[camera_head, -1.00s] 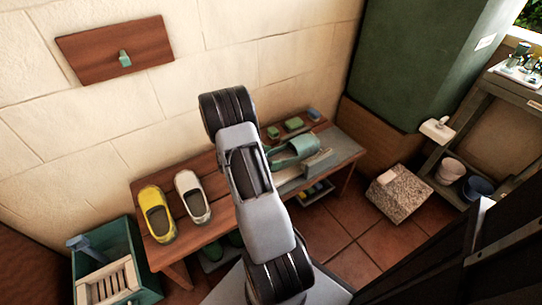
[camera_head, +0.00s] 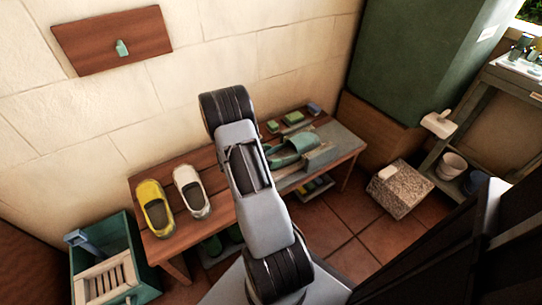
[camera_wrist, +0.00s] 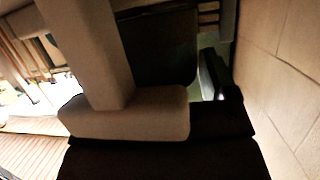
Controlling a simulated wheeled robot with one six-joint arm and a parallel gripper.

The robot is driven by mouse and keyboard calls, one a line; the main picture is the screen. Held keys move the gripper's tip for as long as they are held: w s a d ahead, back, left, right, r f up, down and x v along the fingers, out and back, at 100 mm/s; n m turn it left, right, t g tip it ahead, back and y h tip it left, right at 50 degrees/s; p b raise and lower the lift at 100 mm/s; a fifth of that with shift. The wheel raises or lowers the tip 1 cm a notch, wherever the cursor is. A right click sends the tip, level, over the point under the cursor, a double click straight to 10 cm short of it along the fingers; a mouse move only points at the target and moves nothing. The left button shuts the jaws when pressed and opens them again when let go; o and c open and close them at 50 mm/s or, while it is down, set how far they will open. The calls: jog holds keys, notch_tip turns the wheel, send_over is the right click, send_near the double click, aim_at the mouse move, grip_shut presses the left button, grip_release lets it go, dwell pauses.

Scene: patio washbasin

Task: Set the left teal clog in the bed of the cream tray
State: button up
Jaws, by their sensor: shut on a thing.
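A teal clog (camera_head: 290,150) shows at the right half of the wooden bench, partly hidden behind my arm. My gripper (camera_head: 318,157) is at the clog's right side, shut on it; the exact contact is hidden. The wrist view is filled by large pale and dark shapes close to the lens, and the clog cannot be made out clearly there. A cream slatted piece (camera_head: 105,281) lies in the green crate at the lower left. Whether the clog touches the bench is unclear.
A yellow shoe (camera_head: 154,208) and a white shoe (camera_head: 191,192) stand on the bench (camera_head: 221,208). Small green and blue blocks (camera_head: 292,118) lie at its back. Dark green footwear is under the bench. A speckled stone block (camera_head: 401,191) stands on the floor at right.

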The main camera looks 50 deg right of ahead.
jog(key=shift+s+a+f, duration=0.1)
jog(key=shift+a+f, duration=0.05)
jog(key=shift+f, duration=0.3)
jog(key=shift+s+a+f, duration=0.1)
jog(key=shift+f, duration=0.3)
jog(key=o, duration=1)
jog(key=shift+c, duration=0.2)
jog(key=r+p+v, duration=0.1)
jog(key=p+v, duration=0.3)
jog(key=v, duration=1)
jog(key=shift+d+r+p, duration=0.3)
jog(key=shift+r+p, duration=0.05)
